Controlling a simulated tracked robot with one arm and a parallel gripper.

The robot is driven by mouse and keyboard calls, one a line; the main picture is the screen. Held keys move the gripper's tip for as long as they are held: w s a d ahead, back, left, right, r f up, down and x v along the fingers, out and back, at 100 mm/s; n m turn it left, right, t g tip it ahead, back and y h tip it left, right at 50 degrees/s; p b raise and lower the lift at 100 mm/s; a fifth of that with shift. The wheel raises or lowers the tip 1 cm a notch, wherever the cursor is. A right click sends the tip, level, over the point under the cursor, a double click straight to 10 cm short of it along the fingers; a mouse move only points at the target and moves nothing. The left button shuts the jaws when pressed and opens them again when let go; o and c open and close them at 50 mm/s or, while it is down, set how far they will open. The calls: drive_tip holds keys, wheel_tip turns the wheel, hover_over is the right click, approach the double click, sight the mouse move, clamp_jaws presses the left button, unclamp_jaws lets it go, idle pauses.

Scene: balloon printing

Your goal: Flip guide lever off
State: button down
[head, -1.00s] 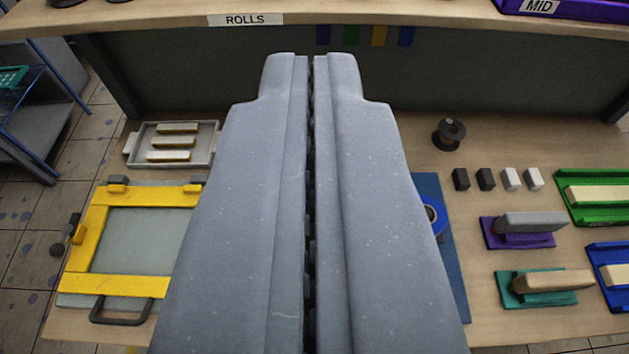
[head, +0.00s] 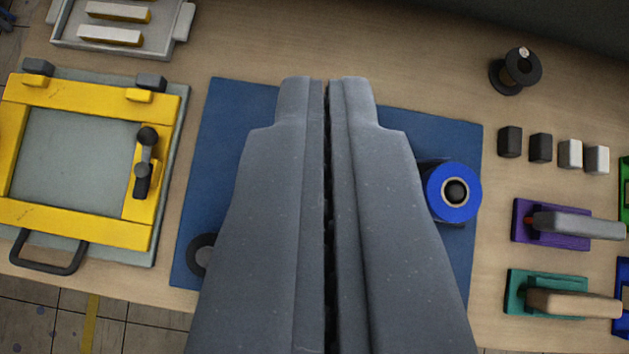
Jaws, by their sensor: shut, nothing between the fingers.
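A dark lever with a round knob (head: 145,160) sits on the right bar of a yellow frame (head: 75,225) at the left. No label on it is visible, so I cannot tell whether it is the guide lever. My gripper (head: 326,86) is shut and empty. It reaches up the middle of the view, over a blue mat (head: 230,130), to the right of the lever and apart from it. My fingers hide the middle of the mat. A blue ring with a dark centre (head: 453,192) shows partly behind my right finger, and a dark round part (head: 201,254) beside my left one.
A light tray (head: 65,38) with pale bars stands at the upper left. A dark spool (head: 516,70), several small blocks (head: 541,148), a purple-based tool (head: 565,224) and a teal-based tool (head: 560,294) are at the right. The table's front edge runs along the lower left.

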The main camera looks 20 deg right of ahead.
drive_tip(key=w+f+n+g+p, duration=0.1)
drive_tip(key=w+f+g+p, duration=0.1)
drive_tip(key=f, duration=0.9)
drive_tip(key=w+f+n+g+p, duration=0.1)
drive_tip(key=w+f+g+p, duration=0.2)
drive_tip(key=f, duration=0.8)
drive_tip(key=w+g, duration=0.1)
drive_tip(key=w, duration=0.1)
drive_tip(key=shift+w+y, duration=0.35)
drive_tip(key=shift+y, duration=0.05)
drive_tip(key=shift+d+f, duration=0.1)
drive_tip(key=shift+f, duration=0.05)
drive_tip(key=p+x, duration=0.1)
drive_tip(key=x, duration=0.8)
drive_tip(key=shift+s+f, duration=0.1)
drive_tip(key=shift+f, duration=0.1)
drive_tip(key=shift+s+f, duration=0.1)
drive_tip(key=shift+f, duration=0.15)
drive_tip(key=shift+s+d, duration=0.3)
drive_tip(key=shift+s, duration=0.55)
drive_tip(key=shift+s+d, duration=0.35)
drive_tip(key=shift+s, duration=0.5)
